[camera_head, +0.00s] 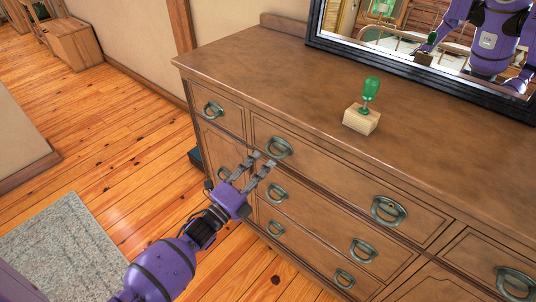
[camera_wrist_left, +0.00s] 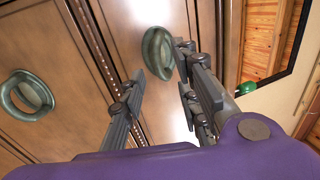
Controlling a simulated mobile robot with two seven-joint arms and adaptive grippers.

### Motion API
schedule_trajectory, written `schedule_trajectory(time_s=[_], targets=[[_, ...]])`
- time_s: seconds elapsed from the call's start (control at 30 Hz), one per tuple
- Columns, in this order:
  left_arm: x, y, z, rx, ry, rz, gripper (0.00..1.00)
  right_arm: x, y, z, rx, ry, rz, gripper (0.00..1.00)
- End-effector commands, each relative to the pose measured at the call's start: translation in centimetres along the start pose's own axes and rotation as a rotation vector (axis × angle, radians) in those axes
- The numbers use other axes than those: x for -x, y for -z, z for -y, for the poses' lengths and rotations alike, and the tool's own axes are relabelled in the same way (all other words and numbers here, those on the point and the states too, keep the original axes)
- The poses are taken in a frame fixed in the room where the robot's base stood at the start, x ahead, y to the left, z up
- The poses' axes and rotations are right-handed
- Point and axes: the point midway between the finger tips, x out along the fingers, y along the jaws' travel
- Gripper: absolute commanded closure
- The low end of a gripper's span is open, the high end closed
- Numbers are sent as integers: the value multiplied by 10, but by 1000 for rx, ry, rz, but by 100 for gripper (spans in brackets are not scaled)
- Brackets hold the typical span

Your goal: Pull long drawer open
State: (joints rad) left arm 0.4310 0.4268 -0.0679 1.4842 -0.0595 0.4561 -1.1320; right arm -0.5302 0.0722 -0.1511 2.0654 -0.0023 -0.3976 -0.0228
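The long drawer (camera_head: 335,178) is the wide top drawer in the middle of the wooden dresser, and its front looks flush with the dresser face. It has two green-grey ring handles, a left one (camera_head: 279,148) and a right one (camera_head: 388,210). My left gripper (camera_head: 262,161) is open and empty, its fingertips just in front of and below the left handle. In the left wrist view a ring handle (camera_wrist_left: 157,55) shows beyond and between the spread fingers (camera_wrist_left: 160,60). I cannot tell whether a finger touches it. My right gripper is not directly in view.
The dresser top (camera_head: 260,60) carries a green object on a wooden block (camera_head: 361,119) and a dark-framed mirror (camera_head: 425,70) at the back. Smaller drawers with ring handles lie below and beside the long drawer. Wooden floor (camera_head: 130,150) and a grey rug (camera_head: 65,250) lie left.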

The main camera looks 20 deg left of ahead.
Motion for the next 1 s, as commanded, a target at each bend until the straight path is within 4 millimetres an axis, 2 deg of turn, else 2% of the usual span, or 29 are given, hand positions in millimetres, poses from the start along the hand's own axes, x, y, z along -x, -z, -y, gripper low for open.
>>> schedule_trajectory(time_s=[0.1, 0.3, 0.47, 0.73, 0.97, 1.0], targets=[[-21, 0, 1, 2, 0, 0, 70, 1, 0, -1, 2, -1, 1, 72], [-50, 0, 0, 3, -1, 1, 70, 1, -1, 1, 0, 2, 4, 72], [-61, 0, 0, 4, -2, 1, 70, 1, -2, 1, -1, 2, 6, 72], [-62, 0, -1, 4, -4, 2, 70, 1, -2, 1, -2, 2, 6, 72], [-62, 0, -2, 5, -5, 2, 99, 1, -2, 2, -2, 2, 4, 72], [-62, 0, -2, 5, -6, 2, 100, 1, -1, 2, -2, 2, 4, 72]])
